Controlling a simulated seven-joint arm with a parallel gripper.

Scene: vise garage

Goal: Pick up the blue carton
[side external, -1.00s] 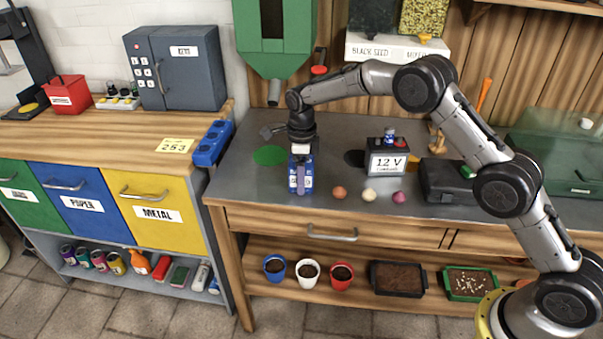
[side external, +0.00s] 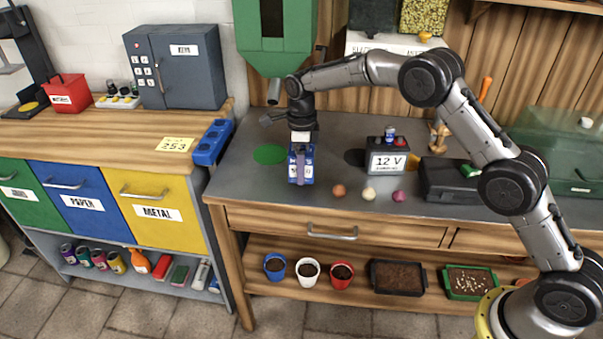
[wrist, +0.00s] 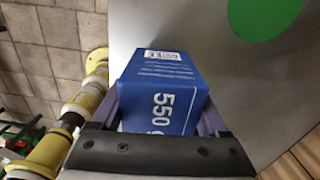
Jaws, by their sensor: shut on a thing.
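The blue carton (side external: 309,172) is between the fingers of my gripper (side external: 300,160) above the front left part of the grey bench top. In the wrist view the blue carton (wrist: 165,85) shows a "550 g" marking and a barcode label. The purple fingers of my gripper (wrist: 162,112) press on its two sides. In the side view the carton is upright and appears slightly off the bench. One finger hides the middle of its front.
A flat green disc (side external: 270,154) lies just behind left. A 12 V battery (side external: 388,163) stands to the right. Brown (side external: 339,190), cream (side external: 369,194) and magenta (side external: 398,195) round items lie along the front. A green hopper (side external: 275,45) hangs behind.

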